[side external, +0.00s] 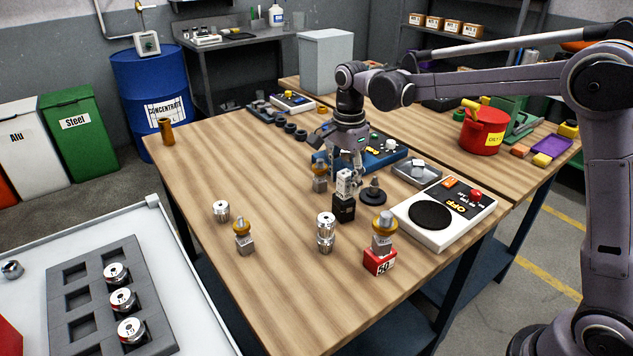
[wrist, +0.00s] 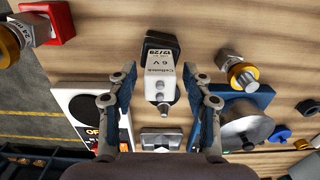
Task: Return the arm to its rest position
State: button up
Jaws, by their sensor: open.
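My gripper (side external: 350,160) is open, low over the wooden table (side external: 270,215), with the arm reaching in from the right. In the side view its fingers are just above a white block, a 6 V battery (side external: 344,184), upright in a black holder (side external: 343,209). In the wrist view the battery (wrist: 160,70) lies between the spread blue fingers (wrist: 160,82), with a gap on each side. The fingers hold nothing. How far the tips are above the battery's top is hard to tell.
Close by are a dark round disc-like part (side external: 373,196), a brass-topped piece (side external: 320,176), a blue fixture (side external: 388,155) and a white OFF panel (side external: 444,213). A red block (side external: 380,262) bears another brass-topped piece. Metal parts (side external: 326,232) stand in front. The table's left is mostly clear.

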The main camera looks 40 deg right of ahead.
jog(key=shift+f, duration=0.65)
notch_tip(320, 180, up, 4)
jog(key=shift+f, duration=0.1)
jog(key=s+d+r, duration=0.6)
jog(key=d+r, duration=0.1)
jog(key=d, duration=0.4)
jog(key=s+a+f+n, duration=0.1)
jog(key=a+f, duration=0.3)
jog(key=a, duration=0.9)
jog(key=s+a+f+n, duration=0.1)
jog(key=a+f, duration=0.3)
jog(key=a, duration=0.9)
jog(key=shift+a, duration=0.35)
jog(key=shift+f, duration=0.1)
jog(key=shift+d, duration=0.1)
jog(key=w+d+r, duration=0.1)
jog(key=d+r, duration=0.2)
jog(key=d, duration=0.5)
jog(key=w+d+r+m, duration=0.1)
jog(key=w+d+r, duration=0.1)
jog(key=d, duration=0.7)
jog(key=shift+d+r, duration=0.15)
jog(key=shift+r, duration=0.35)
